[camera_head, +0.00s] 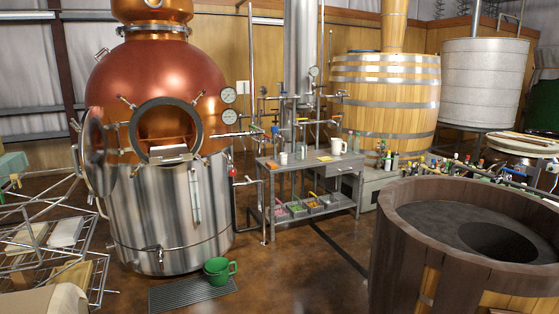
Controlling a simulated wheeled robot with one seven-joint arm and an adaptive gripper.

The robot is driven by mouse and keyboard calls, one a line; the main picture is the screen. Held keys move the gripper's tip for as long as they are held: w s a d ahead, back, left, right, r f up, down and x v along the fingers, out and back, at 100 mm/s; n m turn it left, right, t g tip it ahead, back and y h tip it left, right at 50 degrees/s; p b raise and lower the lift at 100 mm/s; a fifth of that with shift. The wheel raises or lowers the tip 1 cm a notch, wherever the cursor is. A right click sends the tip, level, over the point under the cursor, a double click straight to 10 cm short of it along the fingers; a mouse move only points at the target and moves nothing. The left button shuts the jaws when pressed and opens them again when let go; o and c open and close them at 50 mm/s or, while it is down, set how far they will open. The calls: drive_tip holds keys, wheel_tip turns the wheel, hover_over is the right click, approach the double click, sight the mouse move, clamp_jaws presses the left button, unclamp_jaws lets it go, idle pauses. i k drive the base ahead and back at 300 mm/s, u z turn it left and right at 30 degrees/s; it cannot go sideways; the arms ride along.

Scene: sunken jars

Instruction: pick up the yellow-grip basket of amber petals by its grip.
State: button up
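Several small baskets stand in a row on the lower shelf (342,208) of a grey metal table. The basket of amber petals (314,205) is third from the left, its fill orange. To its left are a basket with green contents (297,209) and one with pink contents (281,213). To its right is a basket with yellow-green contents (329,200). The grips are too small to tell their colours surely. My gripper is not in view.
The table top (305,163) overhangs the baskets. A large wooden tub (400,250) stands at the front right. The floor (310,265) before the table looks clear.

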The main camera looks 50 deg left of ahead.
sight(313, 205)
drive_tip(key=z, duration=0.9)
drive_tip(key=k, duration=0.1)
drive_tip(key=u, duration=2.2)
drive_tip(key=i, duration=1.9)
drive_tip(key=u, duration=0.55)
drive_tip(key=i, duration=1.75)
drive_tip(key=z, duration=0.2)
drive_tip(key=i, duration=1.8)
drive_tip(key=z, duration=0.45)
drive_tip(key=i, duration=0.8)
drive_tip(key=z, duration=0.1)
drive_tip(key=k, duration=1.3)
drive_tip(key=z, duration=0.05)
drive_tip(key=i, duration=0.65)
drive_tip(key=u, duration=0.25)
